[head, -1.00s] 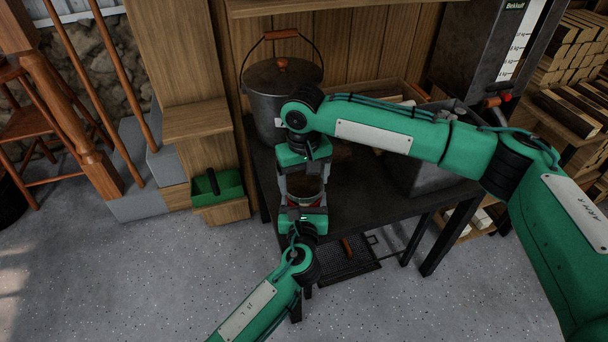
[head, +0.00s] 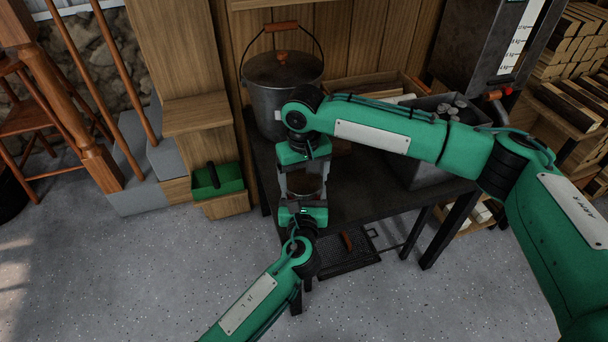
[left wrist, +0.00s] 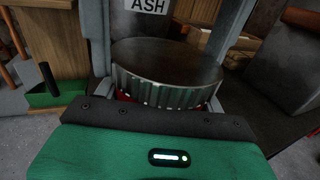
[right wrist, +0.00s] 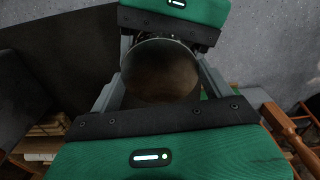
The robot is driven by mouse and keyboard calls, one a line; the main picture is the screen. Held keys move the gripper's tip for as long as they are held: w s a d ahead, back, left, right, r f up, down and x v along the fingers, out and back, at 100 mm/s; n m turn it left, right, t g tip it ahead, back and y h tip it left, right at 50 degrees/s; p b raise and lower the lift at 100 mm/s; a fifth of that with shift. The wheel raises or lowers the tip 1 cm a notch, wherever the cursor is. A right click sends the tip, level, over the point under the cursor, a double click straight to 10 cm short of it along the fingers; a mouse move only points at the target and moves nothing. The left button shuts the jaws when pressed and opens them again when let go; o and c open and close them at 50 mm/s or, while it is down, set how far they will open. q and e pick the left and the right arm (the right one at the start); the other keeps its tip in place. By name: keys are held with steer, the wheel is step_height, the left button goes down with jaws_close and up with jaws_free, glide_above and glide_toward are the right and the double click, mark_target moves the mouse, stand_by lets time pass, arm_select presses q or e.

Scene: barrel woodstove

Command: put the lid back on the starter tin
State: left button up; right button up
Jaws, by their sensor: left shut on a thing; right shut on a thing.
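The lid (head: 304,184) is a round, dark-topped metal disc between my two facing grippers; the left wrist view shows its ridged silver rim (left wrist: 165,92). The starter tin (left wrist: 127,104) shows only as bits of red under the rim, mostly hidden by the lid and my left palm. My left gripper (head: 303,198) is shut on the tin from the near side. My right gripper (head: 303,175) is shut on the lid from the far side; the lid's top (right wrist: 160,72) fills its jaws. The lid is over the tin, rim close to the red; I cannot tell whether it is fully seated.
A dark table (head: 350,205) lies beyond and right of the grippers. On it stand a lidded ash bucket (head: 280,100) with a wooden-gripped handle and a grey bin (head: 415,165). A green caddy (head: 222,181) sits on a wooden step at left. Open floor lies in front.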

steer(key=shift+s+f, duration=0.1)
steer(key=shift+f, duration=0.25)
